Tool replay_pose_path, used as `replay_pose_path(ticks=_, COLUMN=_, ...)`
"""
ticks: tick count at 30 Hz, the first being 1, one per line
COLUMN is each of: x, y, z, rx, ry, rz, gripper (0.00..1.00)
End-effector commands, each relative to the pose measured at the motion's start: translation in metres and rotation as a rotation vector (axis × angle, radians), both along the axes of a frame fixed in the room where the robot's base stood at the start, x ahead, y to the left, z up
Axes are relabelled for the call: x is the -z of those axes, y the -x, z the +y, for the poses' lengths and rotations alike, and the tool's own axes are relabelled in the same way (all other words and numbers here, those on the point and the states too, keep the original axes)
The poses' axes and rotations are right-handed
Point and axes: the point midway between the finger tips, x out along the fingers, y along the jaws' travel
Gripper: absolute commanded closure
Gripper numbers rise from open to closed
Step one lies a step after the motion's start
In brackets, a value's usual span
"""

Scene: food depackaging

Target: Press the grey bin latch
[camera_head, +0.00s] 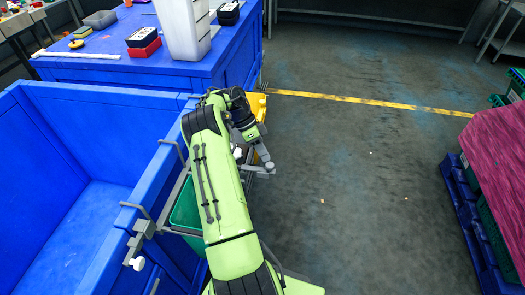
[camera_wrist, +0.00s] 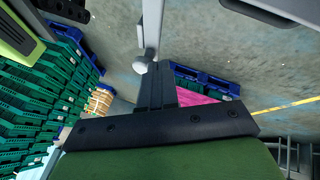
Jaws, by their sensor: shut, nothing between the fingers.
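My gripper (camera_head: 267,164) points downward beyond the right side of the green bin (camera_head: 186,211), beside grey bracket parts. In the wrist view its fingers (camera_wrist: 157,66) are closed together and empty. Their tips are close to a white round knob (camera_wrist: 140,66) at the end of a grey bar (camera_wrist: 151,25); I cannot tell whether they touch. Which grey part is the latch is unclear. Another grey clamp (camera_head: 141,240) with a white knob sits on the blue container's edge. My arm covers much of the green bin and its frame.
A large open blue container (camera_head: 105,90) stands at left. Behind it, a blue table (camera_head: 85,67) holds a white container (camera_head: 187,35) and small boxes. Stacked crates with a pink cover (camera_head: 498,165) stand at right. The dark floor (camera_head: 360,190) between is mostly clear.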

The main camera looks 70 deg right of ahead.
Motion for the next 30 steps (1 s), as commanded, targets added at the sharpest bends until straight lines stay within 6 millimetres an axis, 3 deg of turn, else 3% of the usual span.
replay_pose_path(ticks=20, x=-0.003, y=-0.001, z=0.001, rx=0.023, ry=-0.002, rz=0.0, gripper=1.0)
replay_pose_path(ticks=30, x=-0.068, y=-0.04, z=-0.013, rx=0.019, ry=0.004, rz=0.001, gripper=1.0)
